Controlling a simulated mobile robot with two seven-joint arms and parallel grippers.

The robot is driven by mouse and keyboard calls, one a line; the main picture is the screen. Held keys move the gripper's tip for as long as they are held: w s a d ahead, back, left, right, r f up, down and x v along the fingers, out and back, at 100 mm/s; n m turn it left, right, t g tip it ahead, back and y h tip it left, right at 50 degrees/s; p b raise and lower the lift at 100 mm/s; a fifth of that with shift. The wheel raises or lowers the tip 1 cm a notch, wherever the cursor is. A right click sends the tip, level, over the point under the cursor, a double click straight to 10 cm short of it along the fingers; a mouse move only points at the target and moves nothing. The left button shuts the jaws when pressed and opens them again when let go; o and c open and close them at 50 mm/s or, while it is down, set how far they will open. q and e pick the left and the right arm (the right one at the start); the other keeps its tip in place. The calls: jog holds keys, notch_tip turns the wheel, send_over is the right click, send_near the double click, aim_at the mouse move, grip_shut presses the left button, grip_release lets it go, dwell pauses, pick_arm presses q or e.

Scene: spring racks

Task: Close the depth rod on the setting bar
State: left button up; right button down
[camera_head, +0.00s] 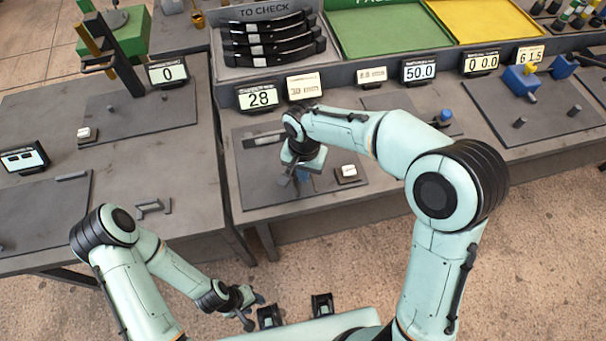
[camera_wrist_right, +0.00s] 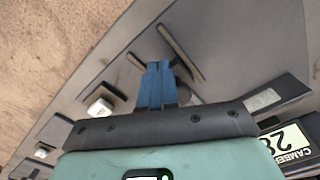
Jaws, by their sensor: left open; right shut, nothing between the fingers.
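A slim grey bar (camera_wrist_right: 182,52) lies by the blue part on the plate. A grey bar with a pale label (camera_head: 264,140) lies left of the gripper. I cannot tell for certain which piece is the depth rod or the setting bar; the gripper hides part of the area. My left gripper (camera_head: 249,308) is open and empty, low in front of the bench.
A white button (camera_head: 346,172) is on the plate right of the right gripper. The "28" display (camera_head: 258,96) and the "TO CHECK" rack (camera_head: 270,42) of dark leaf springs stand behind. Another gauge station is on the left bench (camera_head: 135,120). The floor before the bench is clear.

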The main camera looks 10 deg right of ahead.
jog(key=shift+w+p, duration=0.65)
jog(key=shift+w, duration=0.7)
pick_arm(q)
jog(key=shift+w+r, duration=0.3)
jog(key=shift+r, duration=0.2)
jog(key=shift+w+r, duration=0.3)
jog(key=shift+r, duration=0.2)
pick_arm(e)
jog(key=shift+w, duration=0.1)
jog(key=shift+r, duration=0.1)
pick_arm(q)
jog(key=shift+s+f, duration=0.1)
jog(key=shift+f, duration=0.1)
pick_arm(e)
jog(key=shift+a+r+p, duration=0.1)
jog(key=shift+r+p, duration=1.45)
jog(key=shift+r, duration=1.9)
pick_arm(q)
jog(key=shift+t, duration=0.3)
jog(key=w+r, duration=0.3)
jog(key=r, duration=0.1)
jog(key=shift+w+r, duration=0.1)
jog(key=shift+w, duration=0.25)
jog(key=shift+s, duration=0.1)
pick_arm(e)
jog(key=shift+s+f, duration=0.1)
jog(key=shift+s, duration=0.1)
